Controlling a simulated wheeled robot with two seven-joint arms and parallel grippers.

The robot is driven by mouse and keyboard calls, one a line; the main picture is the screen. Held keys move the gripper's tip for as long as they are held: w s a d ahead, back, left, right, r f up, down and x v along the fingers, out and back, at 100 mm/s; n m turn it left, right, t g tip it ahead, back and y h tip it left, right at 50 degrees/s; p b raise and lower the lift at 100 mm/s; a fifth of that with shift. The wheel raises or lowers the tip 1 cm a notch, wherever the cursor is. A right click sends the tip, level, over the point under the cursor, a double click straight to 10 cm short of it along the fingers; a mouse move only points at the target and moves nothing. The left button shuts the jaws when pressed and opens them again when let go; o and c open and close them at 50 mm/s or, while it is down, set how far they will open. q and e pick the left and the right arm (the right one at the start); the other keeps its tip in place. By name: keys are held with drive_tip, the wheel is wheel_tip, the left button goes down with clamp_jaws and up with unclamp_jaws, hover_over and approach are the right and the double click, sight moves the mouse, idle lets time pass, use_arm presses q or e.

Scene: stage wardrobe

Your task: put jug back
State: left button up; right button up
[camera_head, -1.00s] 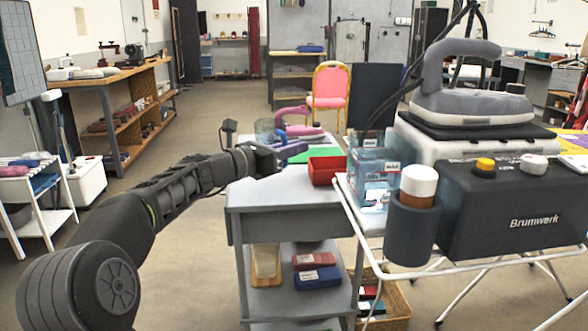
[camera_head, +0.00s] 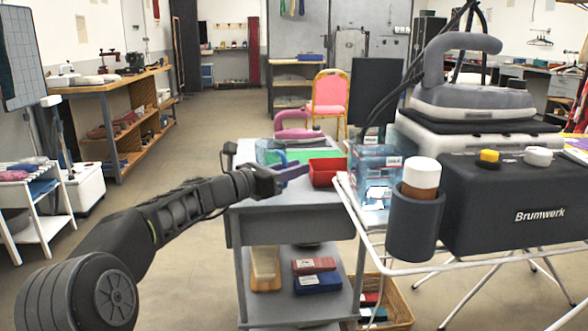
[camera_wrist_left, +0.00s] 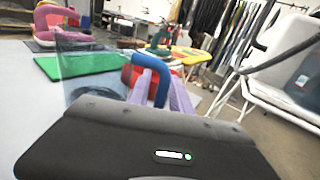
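The jug (camera_head: 267,150) is a clear, bluish vessel with a blue handle, at the left part of the grey cart top. My left gripper (camera_head: 291,173) has lilac fingers and reaches it from the left. In the left wrist view the fingers (camera_wrist_left: 160,88) stand on both sides of the blue handle and appear shut on it. The clear body of the jug (camera_wrist_left: 90,68) hangs to the left of the handle, upright. I cannot tell whether its base touches the cart top. My right gripper is not in view.
The grey cart (camera_head: 290,198) also carries a red bin (camera_head: 326,171), a green mat (camera_wrist_left: 75,66) and a pink iron (camera_head: 297,126). Right of it, a white-framed stand holds a clear tank (camera_head: 376,178), a bottle in a cup and a dark Brumwerk unit (camera_head: 515,200).

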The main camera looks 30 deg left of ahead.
use_arm(q)
drive_tip(key=shift+o, duration=0.6)
drive_tip(key=shift+r, duration=0.25)
drive_tip(key=p+v, duration=0.2)
drive_tip(key=v, duration=1)
drive_tip(key=shift+f, duration=0.1)
